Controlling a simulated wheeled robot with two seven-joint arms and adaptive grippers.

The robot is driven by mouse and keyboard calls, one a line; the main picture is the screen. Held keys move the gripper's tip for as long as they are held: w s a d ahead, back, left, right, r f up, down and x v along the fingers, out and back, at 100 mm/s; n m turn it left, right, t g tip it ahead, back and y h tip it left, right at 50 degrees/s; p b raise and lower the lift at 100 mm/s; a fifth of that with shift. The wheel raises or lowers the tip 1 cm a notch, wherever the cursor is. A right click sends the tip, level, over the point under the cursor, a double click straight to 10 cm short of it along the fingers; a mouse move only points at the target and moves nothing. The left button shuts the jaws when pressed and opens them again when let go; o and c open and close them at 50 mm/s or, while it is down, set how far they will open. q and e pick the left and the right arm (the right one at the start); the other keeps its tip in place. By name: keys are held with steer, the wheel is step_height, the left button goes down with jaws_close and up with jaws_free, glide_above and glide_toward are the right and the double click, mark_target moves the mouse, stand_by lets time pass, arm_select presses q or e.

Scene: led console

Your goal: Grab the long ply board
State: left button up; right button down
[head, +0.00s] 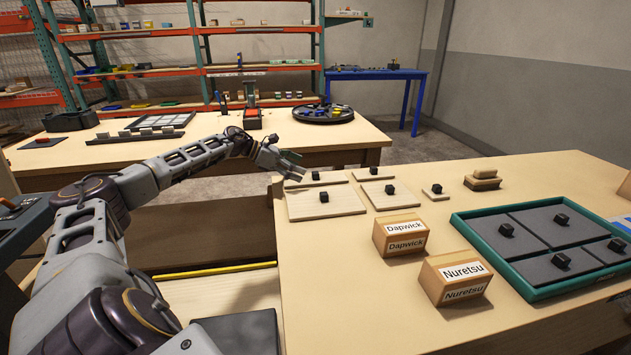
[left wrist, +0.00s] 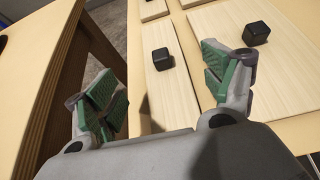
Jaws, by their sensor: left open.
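The long ply board (head: 334,179) is a narrow pale strip with a black cube knob, lying flat near the left edge of the right-hand table. In the left wrist view a narrow board (left wrist: 171,100) with a black knob (left wrist: 162,59) lies between and beyond the fingers. My left gripper (head: 292,167) is at the table's far left corner, beside the left end of the long board. In the left wrist view my left gripper (left wrist: 168,88) is open, its green pads wide apart and nothing between them. My right gripper does not show.
A larger square ply board (head: 345,205) lies just in front, with smaller ply boards (head: 400,201) to the right. Labelled boxes (head: 390,243) and a green-rimmed tray (head: 470,232) stand nearer and right. A back table (head: 220,128) is across a gap.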

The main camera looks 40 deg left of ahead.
mark_target(314, 172)
arm_select(q)
steer(key=shift+w+d+f, duration=0.1)
steer(key=shift+w+d, duration=0.05)
steer(key=shift+w, duration=0.05)
steer(key=shift+w+d, duration=0.1)
stand_by(0.4)
steer(key=shift+x, duration=1.45)
steer(key=shift+b+x, duration=0.35)
steer(key=shift+x, duration=0.65)
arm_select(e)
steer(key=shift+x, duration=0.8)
arm_select(q)
steer(key=shift+d, duration=0.1)
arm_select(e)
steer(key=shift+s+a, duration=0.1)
arm_select(q)
steer(key=c, duration=1.2)
steer(key=shift+o, duration=0.2)
steer(key=shift+r, duration=0.25)
